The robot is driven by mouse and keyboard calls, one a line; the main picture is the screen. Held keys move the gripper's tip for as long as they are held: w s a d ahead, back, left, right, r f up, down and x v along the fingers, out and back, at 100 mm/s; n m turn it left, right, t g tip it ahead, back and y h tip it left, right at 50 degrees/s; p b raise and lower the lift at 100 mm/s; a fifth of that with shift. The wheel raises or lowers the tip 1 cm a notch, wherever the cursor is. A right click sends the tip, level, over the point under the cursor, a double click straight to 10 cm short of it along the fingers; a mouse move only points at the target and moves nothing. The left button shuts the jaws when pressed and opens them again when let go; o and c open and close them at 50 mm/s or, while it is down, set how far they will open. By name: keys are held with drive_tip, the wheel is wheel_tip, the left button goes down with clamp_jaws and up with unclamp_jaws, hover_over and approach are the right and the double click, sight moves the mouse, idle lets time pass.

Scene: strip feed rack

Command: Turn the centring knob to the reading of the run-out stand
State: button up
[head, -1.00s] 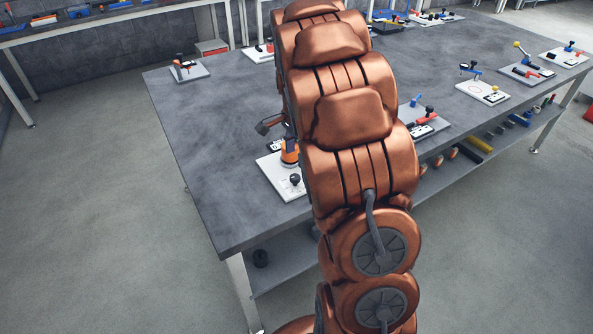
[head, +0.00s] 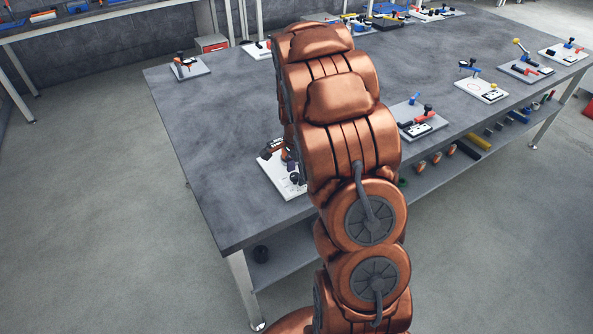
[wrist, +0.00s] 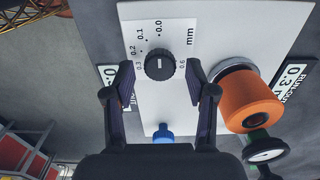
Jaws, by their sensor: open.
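The centring knob (wrist: 160,66) is black and ribbed, on a white panel (wrist: 205,28) with a scale in mm, in the wrist view. Marks 0.0, 0.1, 0.2, 0.3 and 0.6 can be read around it. A short pale mark shows on its face; I cannot tell which value it points to. My gripper (wrist: 160,80) is open, its fingers apart on the left and right of the knob in the picture, with nothing between them seen gripped. At the right, a run-out plate (wrist: 293,78) reads 0.3, its unit partly cut off. The white panel also shows in the head view (head: 275,178).
An orange roller (wrist: 252,100) stands right of the knob, near my right finger. A blue knob (wrist: 163,133) and a black dial with a green part (wrist: 263,148) are lower down.

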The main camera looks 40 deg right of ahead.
clamp_jaws()
idle(0.3)
